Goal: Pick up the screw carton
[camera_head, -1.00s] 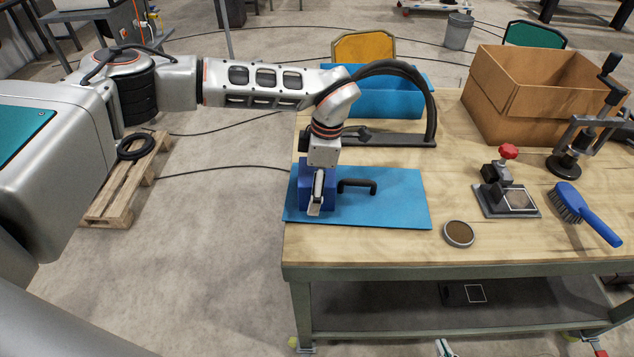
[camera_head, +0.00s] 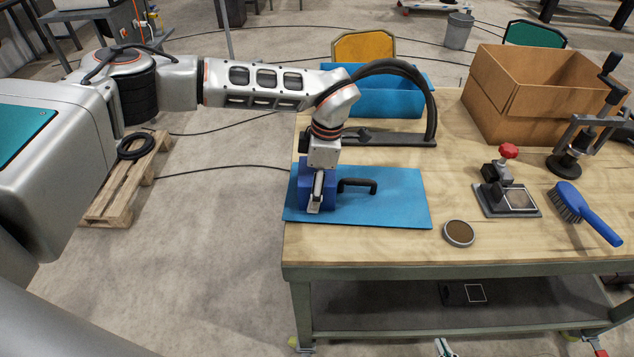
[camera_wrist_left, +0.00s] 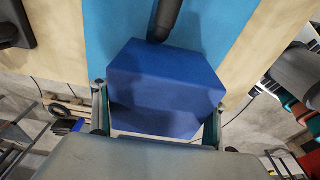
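The screw carton (camera_head: 303,187), a dark blue box, is at the left end of the light blue mat (camera_head: 395,205) on the workbench. In the left wrist view the carton (camera_wrist_left: 165,88) fills the space between the fingers. My left gripper (camera_head: 317,190) reaches down over it, a finger against each side, and looks shut on it. It also shows in the left wrist view (camera_wrist_left: 157,120). I cannot tell whether the carton rests on the mat. What looks like the tip of my right gripper (camera_head: 443,347) shows at the bottom edge, below the bench top; its opening is unclear.
A black handle (camera_head: 357,185) stands on the mat beside the carton. A blue bin (camera_head: 385,103), a cardboard box (camera_head: 520,115), a red-knobbed fixture (camera_head: 507,190), a round tin (camera_head: 459,233) and a blue brush (camera_head: 590,215) are on the bench. The bench's front strip is clear.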

